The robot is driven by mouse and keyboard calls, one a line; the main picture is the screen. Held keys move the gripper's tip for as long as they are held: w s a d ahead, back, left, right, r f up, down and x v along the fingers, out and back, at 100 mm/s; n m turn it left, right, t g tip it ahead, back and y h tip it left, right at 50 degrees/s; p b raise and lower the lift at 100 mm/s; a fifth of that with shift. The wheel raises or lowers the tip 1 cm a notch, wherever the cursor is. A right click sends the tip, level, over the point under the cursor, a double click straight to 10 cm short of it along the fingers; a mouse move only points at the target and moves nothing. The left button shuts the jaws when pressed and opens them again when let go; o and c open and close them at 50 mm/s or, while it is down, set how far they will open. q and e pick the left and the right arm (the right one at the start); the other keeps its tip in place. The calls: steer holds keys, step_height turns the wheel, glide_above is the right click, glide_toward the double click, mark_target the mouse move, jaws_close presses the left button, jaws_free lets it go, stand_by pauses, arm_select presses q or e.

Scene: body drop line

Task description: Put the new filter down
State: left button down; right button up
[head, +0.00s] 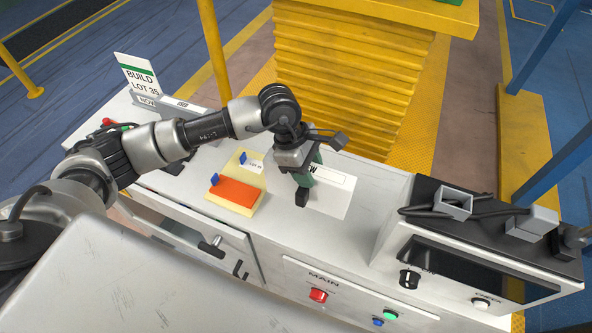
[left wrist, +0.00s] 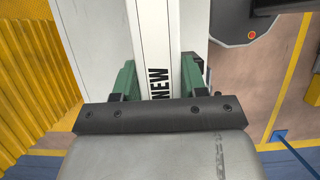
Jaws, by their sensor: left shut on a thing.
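My left gripper (head: 303,182) is over the white counter, its green-and-black fingers pointing down. In the left wrist view the filter (left wrist: 153,40) is a long white strip between the two green fingers (left wrist: 158,82), with "NEW" in black near the gripper. The head view does not show clearly whether the filter's underside touches the counter. My right gripper is not in view.
A yellow tray (head: 214,196) with an orange block (head: 234,191) lies left of the gripper. A black-topped box (head: 470,262) with grey pieces and cables stands at the right. A "BUILD LOT 39" sign (head: 140,78) is at the back left. A yellow bellows (head: 350,85) rises behind the counter.

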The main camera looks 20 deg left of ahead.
arm_select(q)
step_height(320, 180, down, 2)
steer(key=shift+f, duration=0.25)
step_height(320, 180, down, 4)
steer(key=shift+r+p, duration=0.15)
steer(key=shift+p, duration=0.65)
steer(key=shift+f, duration=0.3)
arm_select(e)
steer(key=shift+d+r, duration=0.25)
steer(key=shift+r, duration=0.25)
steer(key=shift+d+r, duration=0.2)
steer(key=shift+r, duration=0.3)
arm_select(q)
steer(key=shift+f, duration=0.1)
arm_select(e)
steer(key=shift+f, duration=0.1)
arm_select(q)
steer(key=shift+f+b, duration=0.15)
steer(key=shift+b, duration=0.15)
steer(key=c, duration=0.6)
jaws_free()
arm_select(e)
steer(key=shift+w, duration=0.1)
